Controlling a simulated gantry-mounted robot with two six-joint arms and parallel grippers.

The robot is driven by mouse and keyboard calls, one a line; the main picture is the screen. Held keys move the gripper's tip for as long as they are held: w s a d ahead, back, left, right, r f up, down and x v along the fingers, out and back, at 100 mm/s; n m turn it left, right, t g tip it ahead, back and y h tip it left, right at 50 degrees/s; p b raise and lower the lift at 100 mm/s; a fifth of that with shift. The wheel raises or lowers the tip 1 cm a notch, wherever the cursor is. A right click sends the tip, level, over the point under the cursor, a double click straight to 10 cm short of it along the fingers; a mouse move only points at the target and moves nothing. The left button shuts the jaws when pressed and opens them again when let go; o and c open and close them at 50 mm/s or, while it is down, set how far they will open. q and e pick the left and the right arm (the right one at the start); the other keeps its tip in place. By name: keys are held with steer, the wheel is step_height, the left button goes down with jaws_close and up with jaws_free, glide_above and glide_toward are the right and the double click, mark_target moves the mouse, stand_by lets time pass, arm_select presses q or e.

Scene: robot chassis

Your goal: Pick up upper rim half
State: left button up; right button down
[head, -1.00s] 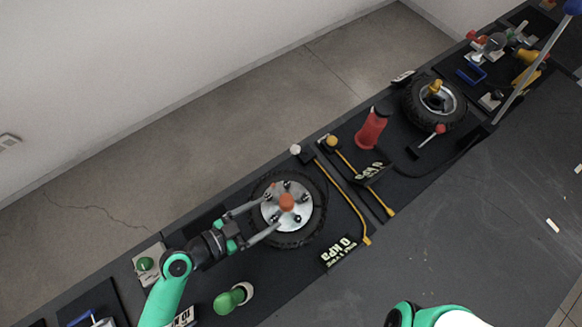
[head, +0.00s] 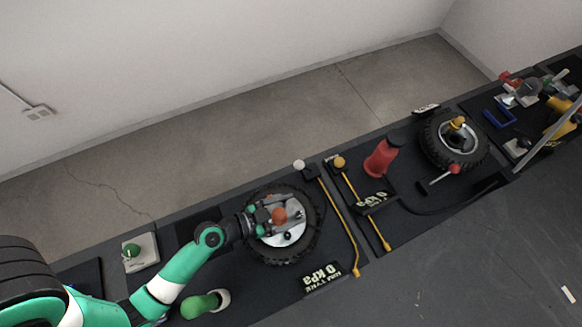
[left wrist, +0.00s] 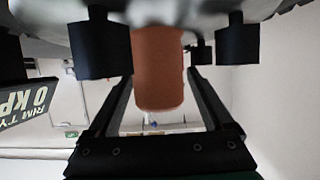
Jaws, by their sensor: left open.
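The upper rim half (head: 294,206) is a silver disc with dark bolts and an orange knob (head: 279,215) at its middle. It lies in a black tire (head: 310,240) on the bench. My left gripper (head: 268,218) is over the disc at the knob. In the left wrist view the orange knob (left wrist: 158,60) stands between the two open fingers (left wrist: 158,88), with a gap visible near the fingertips. The gripper hides part of the disc in the head view. My right gripper is out of view.
A green-handled item (head: 200,305) lies below my left arm. A red bottle (head: 382,158) and a second wheel (head: 455,140) stand farther right.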

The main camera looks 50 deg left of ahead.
mark_target(288, 215)
arm_select(q)
steer(key=shift+s+a, duration=0.1)
steer(key=shift+s, duration=0.15)
steer(key=shift+c, duration=0.2)
jaws_close()
steer(key=shift+r, duration=0.1)
step_height(288, 215, up, 10)
steer(key=p, duration=0.4)
